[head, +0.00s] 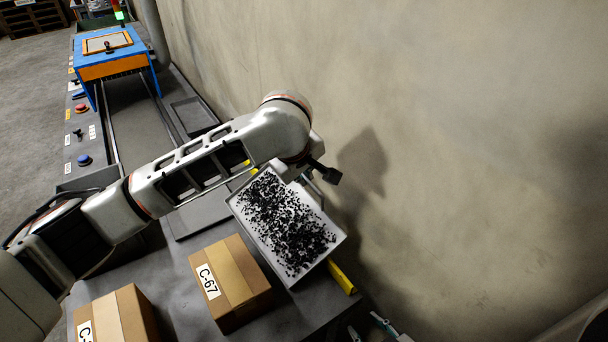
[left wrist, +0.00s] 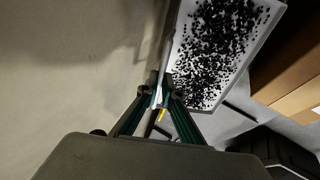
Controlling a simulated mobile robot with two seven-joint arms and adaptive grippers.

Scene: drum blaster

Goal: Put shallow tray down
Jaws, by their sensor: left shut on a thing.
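The shallow tray (head: 322,217) is light grey-white and strewn with many small black pieces. In the head view it is right of centre, by the bench's wall side, just beyond a cardboard box. It also fills the upper right of the left wrist view (left wrist: 262,38). My left gripper (left wrist: 158,94) is shut on the tray's edge; in the head view my own arm mostly hides it. I cannot tell whether the tray touches the bench below. My right gripper (head: 367,325) shows only partly at the bottom edge, its teal fingertips apart and empty.
A cardboard box marked C-67 (head: 230,284) stands close beside the tray, and another box (head: 118,318) is at lower left. Yellow pieces (head: 342,278) show by the tray. The wall (head: 450,150) is close on the right. A blue-orange frame (head: 112,62) stands far back.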

